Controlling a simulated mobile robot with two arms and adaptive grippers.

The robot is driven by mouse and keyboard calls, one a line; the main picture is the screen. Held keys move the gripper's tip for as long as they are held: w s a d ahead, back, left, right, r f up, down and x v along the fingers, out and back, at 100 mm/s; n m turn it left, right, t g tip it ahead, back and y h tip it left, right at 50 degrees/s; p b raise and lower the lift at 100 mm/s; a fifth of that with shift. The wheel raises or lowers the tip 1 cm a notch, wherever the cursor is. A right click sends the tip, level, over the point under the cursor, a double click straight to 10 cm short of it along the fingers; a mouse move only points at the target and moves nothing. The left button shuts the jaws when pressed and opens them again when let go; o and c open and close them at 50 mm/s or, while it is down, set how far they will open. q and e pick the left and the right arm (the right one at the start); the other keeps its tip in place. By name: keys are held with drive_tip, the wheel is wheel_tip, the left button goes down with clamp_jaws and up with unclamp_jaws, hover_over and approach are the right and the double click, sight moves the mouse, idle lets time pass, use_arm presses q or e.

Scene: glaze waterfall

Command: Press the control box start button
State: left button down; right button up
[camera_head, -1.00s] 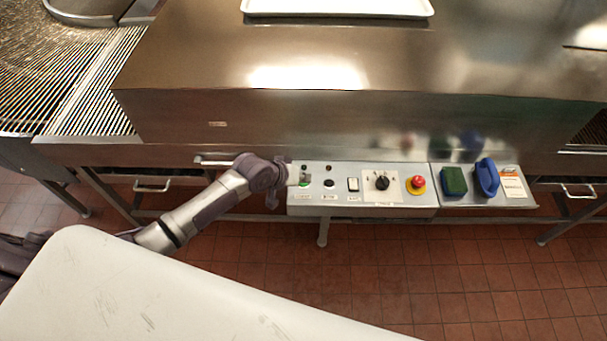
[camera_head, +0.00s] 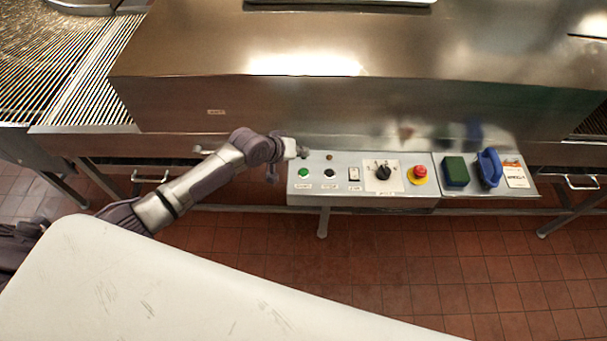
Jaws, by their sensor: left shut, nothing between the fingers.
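The control box (camera_head: 318,192) is a light grey panel on the front of the steel machine. It carries a green button (camera_head: 303,173), a black button (camera_head: 330,173), a white rocker switch (camera_head: 354,174), a black rotary knob (camera_head: 384,172) and a red emergency stop (camera_head: 419,172) on a yellow ring. My left gripper (camera_head: 304,152) is shut and empty at the back left edge of the panel, just behind the green button. The green button is in plain view and the gripper appears apart from it. My right gripper is not in view.
A green sponge block (camera_head: 455,171), a blue brush-like item (camera_head: 489,168) and a printed card (camera_head: 515,174) lie on a side shelf right of the panel. The steel hood (camera_head: 300,100) rises behind it. Wire conveyor mesh (camera_head: 60,75) is at the left. Tiled floor shows in front.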

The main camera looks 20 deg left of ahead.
use_arm(q)
drive_tip(key=b, duration=0.4)
hover_over(302, 173)
wheel_tip(302, 173, down, 5)
drive_tip(key=shift+r, duration=0.15)
drive_tip(key=shift+f+b, duration=0.3)
drive_tip(key=shift+f, duration=0.6)
drive_tip(key=shift+f, duration=0.45)
